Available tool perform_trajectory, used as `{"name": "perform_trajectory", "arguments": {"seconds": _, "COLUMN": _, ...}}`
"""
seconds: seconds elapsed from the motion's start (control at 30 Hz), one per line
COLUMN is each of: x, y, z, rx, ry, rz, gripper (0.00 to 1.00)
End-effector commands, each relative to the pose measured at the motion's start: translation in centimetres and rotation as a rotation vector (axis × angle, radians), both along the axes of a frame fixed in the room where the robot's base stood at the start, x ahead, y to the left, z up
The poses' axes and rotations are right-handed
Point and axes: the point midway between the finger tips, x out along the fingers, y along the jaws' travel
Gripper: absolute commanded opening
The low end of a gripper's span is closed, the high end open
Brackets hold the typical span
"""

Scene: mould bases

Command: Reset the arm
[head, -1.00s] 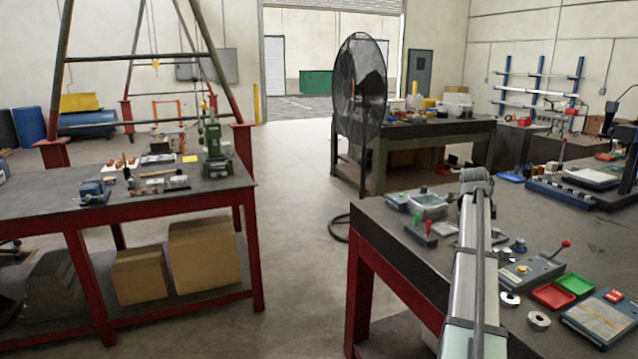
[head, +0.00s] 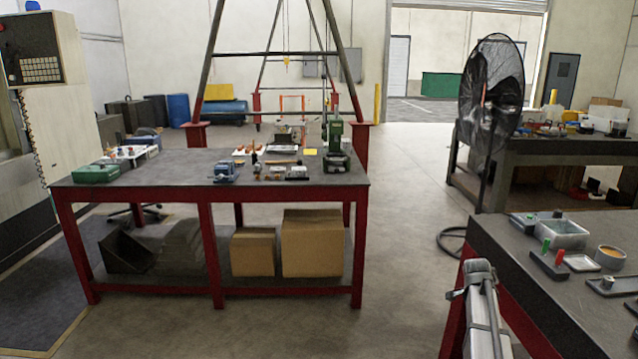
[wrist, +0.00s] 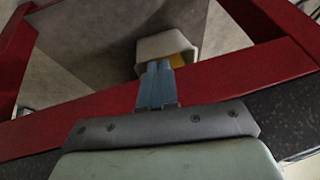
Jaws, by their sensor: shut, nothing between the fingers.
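My gripper (wrist: 160,70) shows in the wrist view with its two blue fingers together and nothing between them. Past the fingertips are the concrete floor, a red table frame (wrist: 85,124) and a pale container (wrist: 168,46) with something yellow in it. In the head view my arm rises at the lower right beside the right workbench (head: 560,318); the gripper itself does not show there. I cannot tell from the wrist view how far the red bar is from the fingers.
A red-framed workbench (head: 130,188) with a vise (head: 227,171) and small tools stands at left, boxes (head: 312,243) on its lower shelf. A large fan (head: 490,95) stands at the back right. The right bench carries a grey bin (head: 562,234). Open floor lies between the benches.

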Motion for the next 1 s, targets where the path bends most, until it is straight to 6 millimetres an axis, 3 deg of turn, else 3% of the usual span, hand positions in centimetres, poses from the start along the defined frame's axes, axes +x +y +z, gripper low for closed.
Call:
{"name": "perform_trajectory", "arguments": {"seconds": 0.03, "x": -0.9, "y": 1.5, "z": -2.3, "rx": 0.014, "ry": 0.035, "rz": 0.04, "gripper": 0.0}}
{"name": "perform_trajectory", "arguments": {"seconds": 0.1, "x": -1.8, "y": 3.3, "z": -5.0, "rx": 0.03, "ry": 0.08, "rz": 0.099, "gripper": 0.0}}
{"name": "perform_trajectory", "arguments": {"seconds": 0.5, "x": -8.9, "y": 13.2, "z": -18.6, "rx": 0.139, "ry": 0.32, "rz": 0.427, "gripper": 0.0}}
{"name": "perform_trajectory", "arguments": {"seconds": 0.77, "x": -15.4, "y": 19.1, "z": -25.7, "rx": 0.219, "ry": 0.461, "rz": 0.642, "gripper": 0.0}}
{"name": "perform_trajectory", "arguments": {"seconds": 1.0, "x": -22.3, "y": 24.1, "z": -31.0, "rx": 0.3, "ry": 0.581, "rz": 0.836, "gripper": 0.0}}
